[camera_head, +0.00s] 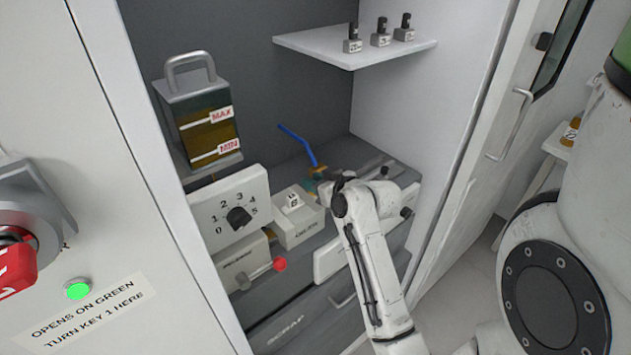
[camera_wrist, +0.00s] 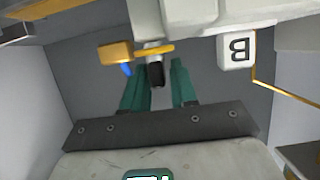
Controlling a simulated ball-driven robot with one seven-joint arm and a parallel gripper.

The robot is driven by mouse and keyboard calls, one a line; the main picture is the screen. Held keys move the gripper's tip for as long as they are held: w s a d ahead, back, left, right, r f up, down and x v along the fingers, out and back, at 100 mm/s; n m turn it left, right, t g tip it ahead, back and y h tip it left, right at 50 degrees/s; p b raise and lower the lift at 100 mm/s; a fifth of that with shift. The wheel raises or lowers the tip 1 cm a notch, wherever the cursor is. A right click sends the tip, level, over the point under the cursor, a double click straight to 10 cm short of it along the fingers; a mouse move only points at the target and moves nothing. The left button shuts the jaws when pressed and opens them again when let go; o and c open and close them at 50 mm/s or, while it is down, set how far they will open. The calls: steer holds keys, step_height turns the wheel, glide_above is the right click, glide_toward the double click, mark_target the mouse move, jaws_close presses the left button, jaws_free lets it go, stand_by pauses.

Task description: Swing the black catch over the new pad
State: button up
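In the wrist view, my gripper (camera_wrist: 163,70) has two teal fingers standing apart. A black rounded piece (camera_wrist: 157,76), which looks like the catch, shows between them, close to the left finger and with a gap to the right one.
In the head view, a dial box (camera_head: 258,190), a red-knobbed lever (camera_head: 279,264) and a tank (camera_head: 205,115) stand left of my arm. A shelf (camera_head: 330,47) hangs above; the cabinet's side wall (camera_head: 425,110) is at right.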

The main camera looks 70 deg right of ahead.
jaws_close()
steer(key=shift+n+t+y+b, duration=0.3)
steer(key=shift+n+y, duration=0.1)
steer(key=n+t+y+b, duration=0.1)
steer(key=n+y+b, duration=0.1)
steer(key=n+y, duration=0.1)
steer(key=shift+d+n+y, duration=0.1)
steer(key=shift+n+y, duration=0.3)
steer(key=shift+y, duration=0.2)
steer(key=n+y+b, duration=0.1)
steer(key=n+y, duration=0.4)
steer(key=y, duration=0.1)
steer(key=shift+b, duration=0.4)
steer(key=shift+r+n+g+y+p, duration=0.2)
steer(key=shift+n+g+y+p, duration=0.25)
steer(key=shift+n+y, duration=0.7)
steer(key=n+g+y+p, duration=0.2)
steer(key=y+p, duration=0.1)
steer(key=shift+s+n, duration=0.15)
steer(key=shift+n, duration=0.2)
steer(key=shift+f+n+g+y+p, duration=0.2)
steer(key=shift+n+g+y+p, duration=1)
steer(key=shift+n+g, duration=0.35)
steer(key=shift+n, duration=0.25)
